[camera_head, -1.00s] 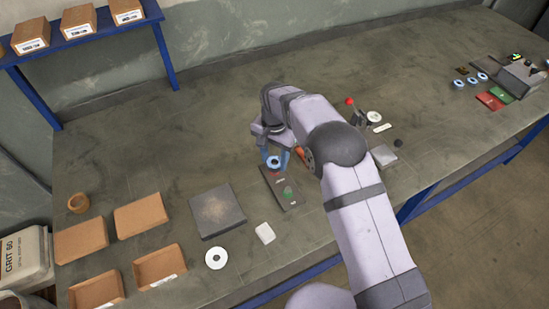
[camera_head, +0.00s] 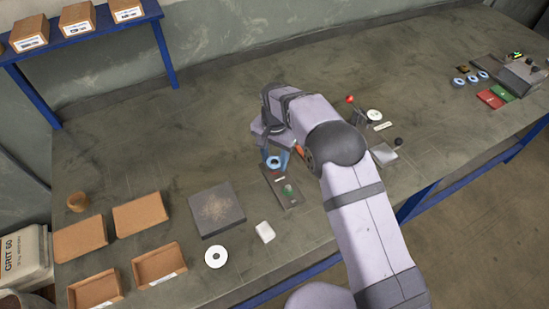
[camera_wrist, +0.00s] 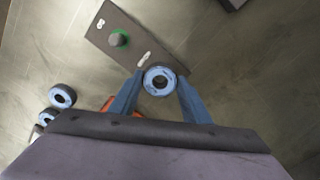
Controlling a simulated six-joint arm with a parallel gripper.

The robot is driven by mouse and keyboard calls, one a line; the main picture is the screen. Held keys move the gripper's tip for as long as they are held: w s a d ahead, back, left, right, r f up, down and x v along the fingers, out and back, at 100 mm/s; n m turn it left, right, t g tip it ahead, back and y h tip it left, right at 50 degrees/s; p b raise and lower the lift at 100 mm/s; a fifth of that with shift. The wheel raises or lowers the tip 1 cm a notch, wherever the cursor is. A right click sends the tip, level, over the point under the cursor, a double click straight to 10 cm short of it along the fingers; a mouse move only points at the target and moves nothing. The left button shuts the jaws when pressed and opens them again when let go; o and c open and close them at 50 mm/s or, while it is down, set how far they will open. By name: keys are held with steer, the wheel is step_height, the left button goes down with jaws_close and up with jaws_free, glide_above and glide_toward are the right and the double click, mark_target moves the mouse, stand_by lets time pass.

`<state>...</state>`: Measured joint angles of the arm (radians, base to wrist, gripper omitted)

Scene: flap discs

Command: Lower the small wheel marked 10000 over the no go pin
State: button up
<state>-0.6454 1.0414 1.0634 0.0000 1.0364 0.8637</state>
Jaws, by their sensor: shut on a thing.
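My gripper (camera_head: 275,161) is shut on a small blue wheel (camera_head: 272,162), which shows between its fingertips in the wrist view (camera_wrist: 159,69). Its marking is not readable. The wheel is over one end of the dark gauge plate (camera_head: 292,202), also in the wrist view (camera_wrist: 147,37). A grey pin with a green ring (camera_wrist: 119,38) stands at the plate's other end and shows green in the head view (camera_head: 288,190). The no go pin is hidden under the wheel. I cannot tell whether the wheel is around it or above it.
A dark square pad (camera_head: 216,210), a white block (camera_head: 265,232) and a white disc (camera_head: 216,256) lie left and front of the plate. Orange trays (camera_head: 140,214) stand further left.

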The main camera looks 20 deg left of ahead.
steer(key=shift+f, duration=0.1)
steer(key=o, duration=1.5)
step_height(320, 180, up, 8)
steer(key=p, duration=0.5)
steer(key=shift+f, duration=0.2)
